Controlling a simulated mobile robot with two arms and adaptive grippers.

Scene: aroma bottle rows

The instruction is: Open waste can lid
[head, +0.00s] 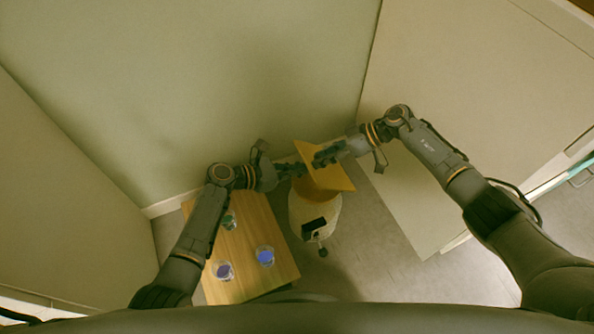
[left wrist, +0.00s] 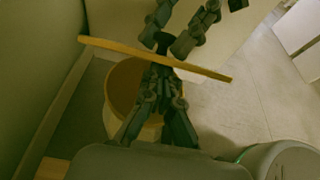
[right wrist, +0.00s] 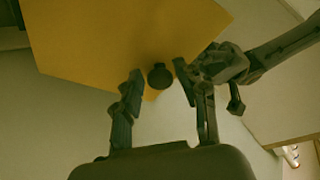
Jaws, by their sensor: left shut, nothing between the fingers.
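The waste can (head: 302,221) is a pale rounded body on the floor with a brown round opening (left wrist: 122,88). Its orange-tan lid (head: 338,178) is tilted up above the opening. The lid shows nearly edge-on in the left wrist view (left wrist: 105,44) and as a broad face in the right wrist view (right wrist: 90,45). My right gripper (right wrist: 158,72) is open near the lid, with a dark round knob (right wrist: 160,77) in the gap between its fingers. My left gripper (head: 303,170) is shut and empty beside the lid, over the can; it also shows in the left wrist view (left wrist: 161,72).
A wooden table (head: 250,225) stands left of the can. It bears a greenish jar (head: 229,221) and two blue ones (head: 265,256) (head: 223,271). Walls (head: 180,80) close off the back and left, and a pale cabinet (head: 450,90) the right. The floor (head: 375,265) in front is clear.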

